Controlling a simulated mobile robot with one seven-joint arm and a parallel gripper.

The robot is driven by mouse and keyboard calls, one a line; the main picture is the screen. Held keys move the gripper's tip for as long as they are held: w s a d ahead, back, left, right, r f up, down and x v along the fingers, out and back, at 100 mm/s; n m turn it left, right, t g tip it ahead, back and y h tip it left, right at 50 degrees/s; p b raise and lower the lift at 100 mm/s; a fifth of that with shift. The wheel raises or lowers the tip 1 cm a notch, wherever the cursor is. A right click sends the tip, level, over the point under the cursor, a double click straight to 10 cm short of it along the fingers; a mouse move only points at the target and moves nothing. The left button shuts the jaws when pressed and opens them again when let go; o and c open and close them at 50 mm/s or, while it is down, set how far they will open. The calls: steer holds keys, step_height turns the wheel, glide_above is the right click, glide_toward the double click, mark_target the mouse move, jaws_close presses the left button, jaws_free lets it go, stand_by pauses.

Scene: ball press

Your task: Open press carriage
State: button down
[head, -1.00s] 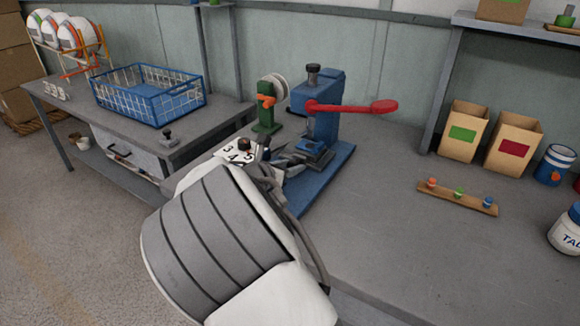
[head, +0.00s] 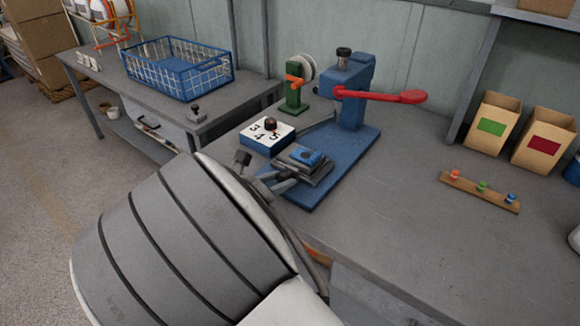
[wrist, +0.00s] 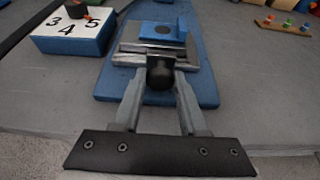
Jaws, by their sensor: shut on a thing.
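The blue press (head: 352,95) stands on a blue base plate (head: 350,150) on the grey workbench, its red lever (head: 385,96) pointing right. The grey metal carriage (head: 305,165), with a blue block (head: 306,156) on top, sits near the front end of the base plate, clear of the press column. In the wrist view the carriage (wrist: 130,58) has a dark round knob (wrist: 160,72) on its near side. My gripper (head: 285,180) is shut on this knob; the fingers (wrist: 160,85) lie either side of it. My arm hides part of the bench's front.
A blue box with a numbered white top (head: 266,138) stands close left of the base plate. A green stand with a reel (head: 295,90) is behind it. A wooden strip with coloured pegs (head: 480,190) lies right; the bench between is clear.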

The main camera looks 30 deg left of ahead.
steer(key=shift+c, duration=2.4)
jaws_free()
steer(key=shift+s, duration=0.1)
steer(key=p+v, duration=0.3)
steer(key=v, duration=1.4)
steer(key=shift+p, duration=0.35)
steer(key=shift+d, duration=0.1)
